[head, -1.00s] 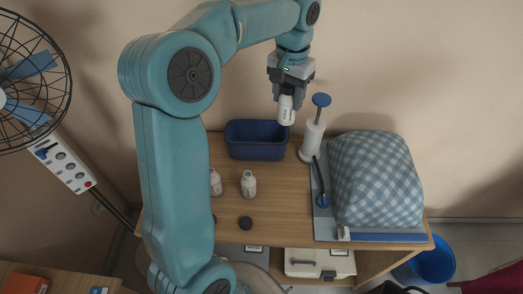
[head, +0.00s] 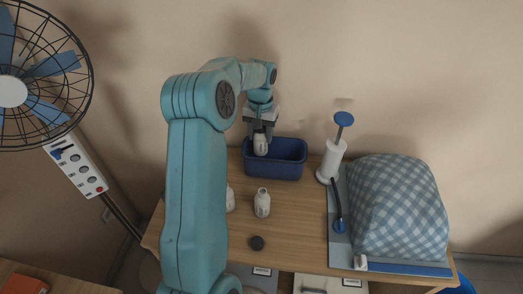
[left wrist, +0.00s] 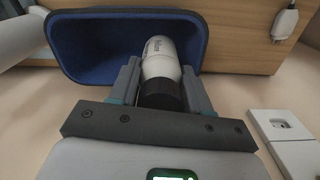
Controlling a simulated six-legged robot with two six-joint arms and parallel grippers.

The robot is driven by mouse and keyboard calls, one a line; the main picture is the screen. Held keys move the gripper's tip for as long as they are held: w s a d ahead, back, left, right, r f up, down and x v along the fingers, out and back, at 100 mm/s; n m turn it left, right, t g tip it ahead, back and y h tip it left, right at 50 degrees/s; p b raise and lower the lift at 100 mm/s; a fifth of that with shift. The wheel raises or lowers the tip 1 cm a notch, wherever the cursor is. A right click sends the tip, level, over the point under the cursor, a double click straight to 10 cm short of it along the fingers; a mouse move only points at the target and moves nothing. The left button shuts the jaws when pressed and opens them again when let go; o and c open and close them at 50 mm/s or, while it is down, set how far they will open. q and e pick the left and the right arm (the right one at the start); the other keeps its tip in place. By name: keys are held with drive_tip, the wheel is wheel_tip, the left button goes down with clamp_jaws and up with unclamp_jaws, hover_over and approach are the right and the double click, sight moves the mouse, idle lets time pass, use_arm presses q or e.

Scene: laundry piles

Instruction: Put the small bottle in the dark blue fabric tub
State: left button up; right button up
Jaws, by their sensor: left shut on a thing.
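A small white bottle (head: 261,146) with a black cap is held in my left gripper (head: 261,133). The left wrist view shows the same bottle (left wrist: 161,58) between the two fingers (left wrist: 159,84). The dark blue fabric tub (head: 285,172) stands at the back of the wooden table. The bottle is in front of the tub's left part in the head view; whether its lower end is below the rim I cannot tell. In the left wrist view the tub (left wrist: 70,52) opens right behind the bottle. My right gripper is not in view.
Two more white bottles (head: 262,203) stand on the table (head: 300,218), one partly behind my arm.

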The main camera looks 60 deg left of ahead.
sight(261, 150)
use_arm(q)
drive_tip(key=shift+f+p, duration=0.3)
drive_tip(key=shift+f, duration=3.3)
drive_tip(key=shift+f, duration=0.2)
drive_tip(key=o, duration=0.8)
drive_tip(key=shift+r, duration=0.15)
wheel_tip(261, 150, up, 12)
drive_tip(key=shift+r+b, duration=0.1)
drive_tip(key=shift+b, duration=0.3)
